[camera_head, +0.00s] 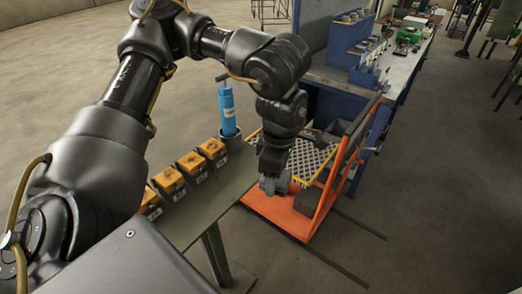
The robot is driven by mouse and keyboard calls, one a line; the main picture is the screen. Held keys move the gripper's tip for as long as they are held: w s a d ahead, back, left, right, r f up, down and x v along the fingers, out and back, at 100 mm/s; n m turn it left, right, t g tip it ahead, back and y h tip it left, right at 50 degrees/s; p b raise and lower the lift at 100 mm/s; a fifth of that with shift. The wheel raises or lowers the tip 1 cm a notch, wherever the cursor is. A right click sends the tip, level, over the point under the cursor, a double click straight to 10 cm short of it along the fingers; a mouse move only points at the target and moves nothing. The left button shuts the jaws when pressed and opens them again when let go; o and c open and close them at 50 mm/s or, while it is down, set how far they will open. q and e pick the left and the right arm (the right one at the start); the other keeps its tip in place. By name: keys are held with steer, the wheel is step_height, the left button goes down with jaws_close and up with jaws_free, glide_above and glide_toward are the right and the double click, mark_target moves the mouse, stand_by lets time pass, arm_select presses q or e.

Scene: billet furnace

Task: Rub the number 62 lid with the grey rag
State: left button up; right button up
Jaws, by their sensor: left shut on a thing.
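My left gripper (273,172) points down past the right edge of a narrow green table (213,192). It is shut on a grey rag (274,185), which hangs bunched below the fingers. Several boxes with orange lids stand in a row on the table, to the left of the gripper and apart from it. The far one (212,149) is closest to the gripper; others (191,162) and (168,180) come nearer to me, and the nearest (149,199) is partly hidden by my arm. Their number plates are too small to read surely. My right gripper is not in view.
A blue bottle (227,110) stands in a holder at the table's far end. An orange cart (292,220) with a yellow-rimmed mesh tray (308,160) is right of the table. A blue workbench (340,78) stands behind. The floor at lower right is mostly clear.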

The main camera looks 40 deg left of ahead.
mark_target(279, 195)
arm_select(q)
steer(key=d+f+m, duration=0.1)
steer(key=m, duration=0.4)
steer(key=s+f+m, duration=0.1)
steer(key=f+m, duration=0.1)
steer(key=m, duration=0.3)
steer(key=s+d+f+m, duration=0.1)
steer(key=m, duration=0.4)
steer(key=shift+d+f+m, duration=0.3)
steer(key=shift+m, duration=0.1)
steer(key=m, duration=0.2)
steer(key=f+m, duration=0.1)
steer(key=d+m, duration=0.1)
steer(key=m, duration=0.1)
steer(key=shift+s+f+m, duration=0.25)
steer(key=shift+s+m, duration=0.05)
steer(key=shift+s, duration=0.1)
